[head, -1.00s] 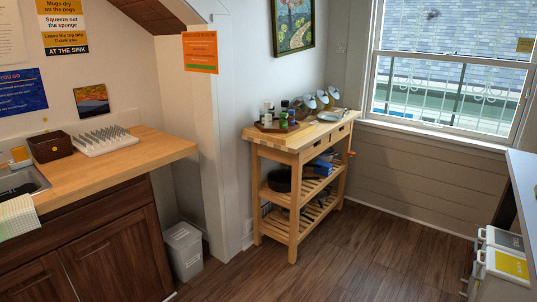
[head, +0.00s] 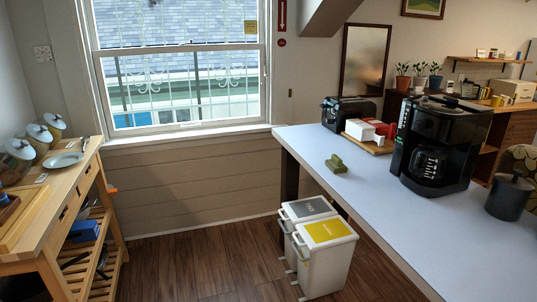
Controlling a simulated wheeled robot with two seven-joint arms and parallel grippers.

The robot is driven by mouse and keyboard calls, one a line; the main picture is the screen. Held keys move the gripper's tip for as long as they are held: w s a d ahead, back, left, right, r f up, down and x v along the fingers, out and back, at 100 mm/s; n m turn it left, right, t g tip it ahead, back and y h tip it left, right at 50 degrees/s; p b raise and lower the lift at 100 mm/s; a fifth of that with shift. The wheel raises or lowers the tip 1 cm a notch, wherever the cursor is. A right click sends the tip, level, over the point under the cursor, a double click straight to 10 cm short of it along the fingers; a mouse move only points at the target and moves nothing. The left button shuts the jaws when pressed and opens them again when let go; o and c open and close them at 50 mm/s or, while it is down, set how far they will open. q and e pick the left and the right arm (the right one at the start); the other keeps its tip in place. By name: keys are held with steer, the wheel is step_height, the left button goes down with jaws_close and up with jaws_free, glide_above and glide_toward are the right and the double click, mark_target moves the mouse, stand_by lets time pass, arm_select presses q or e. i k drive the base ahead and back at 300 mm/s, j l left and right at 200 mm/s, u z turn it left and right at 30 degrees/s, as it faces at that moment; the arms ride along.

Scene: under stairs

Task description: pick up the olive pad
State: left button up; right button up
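A small olive-green object (head: 336,164), which looks like the olive pad, sits on the light counter (head: 330,205) in the head view. It lies left of the black coffee maker, near the counter's left edge. Its exact shape is too small to make out. Neither of my grippers shows in the head view.
A black coffee maker (head: 437,145), a dark canister (head: 509,195), a black toaster (head: 348,114) and a wooden tray (head: 378,147) with boxes stand on the counter. Two bins (head: 325,250) stand below its left edge. A wooden cart (head: 50,230) is at left. Floor between is clear.

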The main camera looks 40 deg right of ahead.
mark_target(336, 164)
steer(key=i+z, duration=0.5)
steer(key=i, duration=0.2)
steer(key=i+j+z, duration=0.2)
steer(key=i+z, duration=0.3)
steer(key=i, duration=0.2)
steer(key=i+j+z, duration=0.25)
steer(key=i+z, duration=0.15)
steer(key=i+j+z, duration=0.95)
steer(key=j, duration=0.2)
steer(key=j+z, duration=0.15)
steer(key=j, duration=0.2)
steer(key=i+j+z, duration=0.1)
steer(key=j, duration=0.3)
